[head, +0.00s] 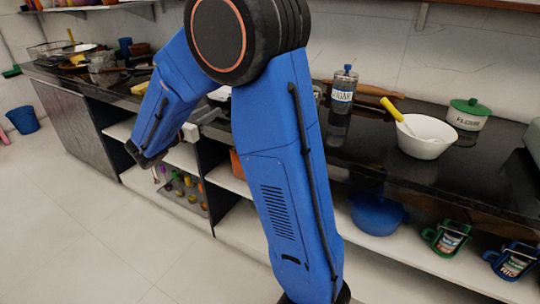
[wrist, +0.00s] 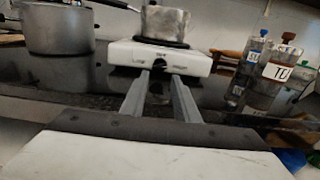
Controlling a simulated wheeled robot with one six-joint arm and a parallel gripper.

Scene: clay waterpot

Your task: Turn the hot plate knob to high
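The white hot plate (wrist: 190,58) stands on the dark counter in the wrist view, with a metal pot (wrist: 164,24) on top. Its dark knob (wrist: 158,63) is on the front face, between small printed labels too blurred to read surely. My gripper (wrist: 159,75) is open, its two grey fingers pointing at the front face. The knob appears between the fingertips; I cannot tell whether they touch it or stop short. In the head view my blue arm hides most of the hot plate and the gripper.
A large grey pot (wrist: 58,28) stands left of the hot plate. Labelled jars (wrist: 280,75) stand to the right. In the head view, a white bowl (head: 426,136) and a green-lidded flour pot (head: 468,114) sit farther right on the counter (head: 370,150). The floor (head: 90,225) in front is clear.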

